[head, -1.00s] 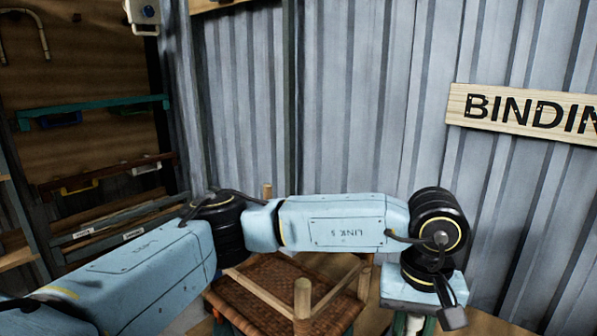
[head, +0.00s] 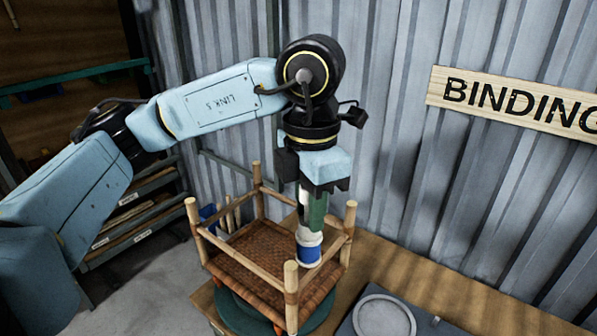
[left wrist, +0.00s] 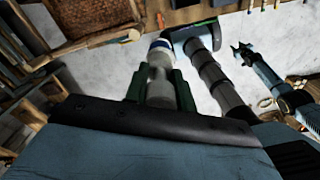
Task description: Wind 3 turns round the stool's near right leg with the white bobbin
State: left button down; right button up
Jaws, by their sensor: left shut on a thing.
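The stool stands legs-up, its brown woven seat (head: 245,268) low and its posts pointing upward. Its nearest leg (head: 291,300) rises at the front, and another leg (head: 350,225) stands at the right. My left gripper (head: 312,222) points down over the stool's right side, its green fingers shut on the white bobbin (head: 309,240), which has a blue band at its lower end. In the head view the bobbin appears between these two legs; whether it touches a rail I cannot tell. The bobbin also shows between the fingers in the left wrist view (left wrist: 160,62).
The stool rests on a green round turntable (head: 235,312) on the wooden bench (head: 440,290). A grey plate with a round disc (head: 384,316) lies to the right. Corrugated wall with a BINDING sign (head: 520,102) stands behind. Drawers (head: 130,225) stand at the left.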

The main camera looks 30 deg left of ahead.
aim_at(299, 235)
pick_arm(q)
jog(key=shift+s+a+r+n+p, duration=0.2)
jog(key=shift+a+r+n, duration=0.05)
jog(key=shift+r+n, duration=0.3)
jog(key=shift+s+a+r+n+p, duration=0.15)
jog(key=shift+s+a+r+n, duration=0.1)
jog(key=shift+r+n, duration=0.25)
jog(key=shift+a+n, duration=0.1)
jog(key=shift+n, duration=0.35)
notch_tip(299, 235, down, 8)
jog(key=b, duration=0.4)
jog(key=shift+r, duration=0.2)
notch_tip(299, 235, down, 8)
jog(key=b, duration=0.9)
jog(key=shift+f, duration=0.2)
